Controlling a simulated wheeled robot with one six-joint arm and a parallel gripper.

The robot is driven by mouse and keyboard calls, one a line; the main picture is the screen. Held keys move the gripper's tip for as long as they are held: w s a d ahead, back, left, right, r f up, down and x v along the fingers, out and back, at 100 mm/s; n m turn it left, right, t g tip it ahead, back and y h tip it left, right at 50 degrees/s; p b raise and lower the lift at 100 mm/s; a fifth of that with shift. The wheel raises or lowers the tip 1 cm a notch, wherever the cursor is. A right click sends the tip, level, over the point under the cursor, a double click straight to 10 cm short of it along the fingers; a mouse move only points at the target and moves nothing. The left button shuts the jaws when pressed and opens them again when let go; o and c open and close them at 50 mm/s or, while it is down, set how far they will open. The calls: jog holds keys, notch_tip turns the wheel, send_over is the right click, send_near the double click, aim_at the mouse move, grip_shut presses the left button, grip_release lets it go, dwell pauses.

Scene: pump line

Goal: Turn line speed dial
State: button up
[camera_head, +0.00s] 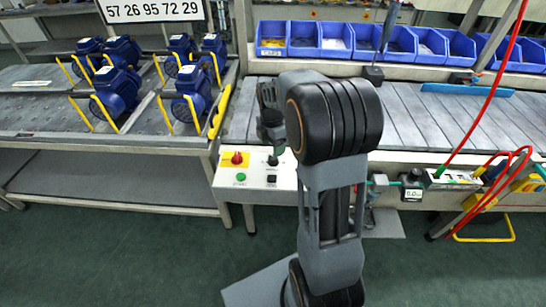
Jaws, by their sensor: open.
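A white control panel (254,186) sits at the front edge of the conveyor, left of my arm. A small black knob (272,160), which looks like the line speed dial, stands on its upper right part. My gripper (272,148) is open and hangs just above the knob, at the left of my large arm joint. Whether its fingers are around the knob or still above it I cannot tell, as they are small and dark here. The panel's right edge is partly hidden by my arm.
The panel also bears a red rotary switch (237,158) on a yellow plate, a green button (241,177) and a black switch (271,180). Blue pumps (118,90) stand on the left table. Blue bins (337,38) line the back. A red hose (490,95) hangs at right.

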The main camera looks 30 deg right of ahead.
aim_at(273, 160)
jog(key=shift+f, duration=2.65)
jog(key=shift+c, duration=0.2)
jog(key=c, duration=0.9)
